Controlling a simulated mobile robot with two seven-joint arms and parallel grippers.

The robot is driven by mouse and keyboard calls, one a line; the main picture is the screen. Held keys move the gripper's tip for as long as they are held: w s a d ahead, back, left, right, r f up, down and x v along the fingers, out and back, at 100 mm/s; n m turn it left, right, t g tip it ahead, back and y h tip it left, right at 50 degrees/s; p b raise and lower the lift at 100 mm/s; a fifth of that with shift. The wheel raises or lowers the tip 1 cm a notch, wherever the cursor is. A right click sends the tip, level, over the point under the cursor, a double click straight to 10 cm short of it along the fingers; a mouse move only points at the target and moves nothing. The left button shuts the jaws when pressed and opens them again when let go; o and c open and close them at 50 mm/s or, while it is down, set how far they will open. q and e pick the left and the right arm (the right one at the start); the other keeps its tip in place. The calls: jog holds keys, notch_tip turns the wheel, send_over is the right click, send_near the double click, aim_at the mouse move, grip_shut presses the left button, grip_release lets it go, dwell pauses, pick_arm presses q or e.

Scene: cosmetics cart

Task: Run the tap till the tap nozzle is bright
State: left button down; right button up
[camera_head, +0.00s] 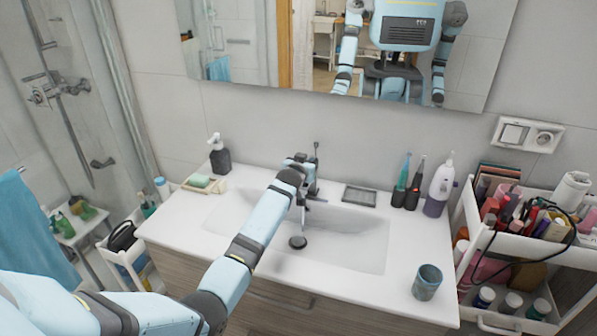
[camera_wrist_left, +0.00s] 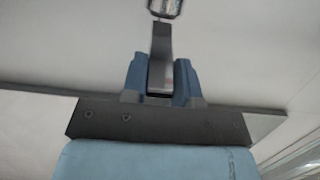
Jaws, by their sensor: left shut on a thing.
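The dark tap (camera_head: 311,187) stands at the back of the white sink (camera_head: 345,235), its spout reaching forward over the basin. My left gripper (camera_head: 298,163) is at the top of the tap, and my forearm covers part of it. In the left wrist view my left gripper (camera_wrist_left: 160,85) is shut on a grey lever-like part (camera_wrist_left: 161,45), which I take to be the tap handle. The nozzle is small and looks dark in the head view. A faint streak lies between spout and drain (camera_head: 298,242); I cannot tell whether it is water. My right gripper is not in view.
A dark soap dispenser (camera_head: 219,157) and a soap dish (camera_head: 204,184) stand left of the basin. A small dark tray (camera_head: 359,195), toothbrushes (camera_head: 402,180) and a white bottle (camera_head: 438,185) stand right. A cup (camera_head: 427,282) is at the front right, beside a full cart (camera_head: 490,240).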

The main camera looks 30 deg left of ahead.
pick_arm(q)
jog(key=shift+r, duration=0.1)
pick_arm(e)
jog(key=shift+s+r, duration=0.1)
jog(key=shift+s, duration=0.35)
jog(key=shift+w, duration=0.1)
pick_arm(q)
jog(key=c, duration=0.9)
grip_release()
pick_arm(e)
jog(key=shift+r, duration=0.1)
pick_arm(q)
jog(key=b+v, duration=0.1)
jog(key=v, duration=1.2)
jog(key=shift+s+d+r, duration=0.15)
jog(key=shift+s+r, duration=0.05)
jog(key=shift+s, duration=0.1)
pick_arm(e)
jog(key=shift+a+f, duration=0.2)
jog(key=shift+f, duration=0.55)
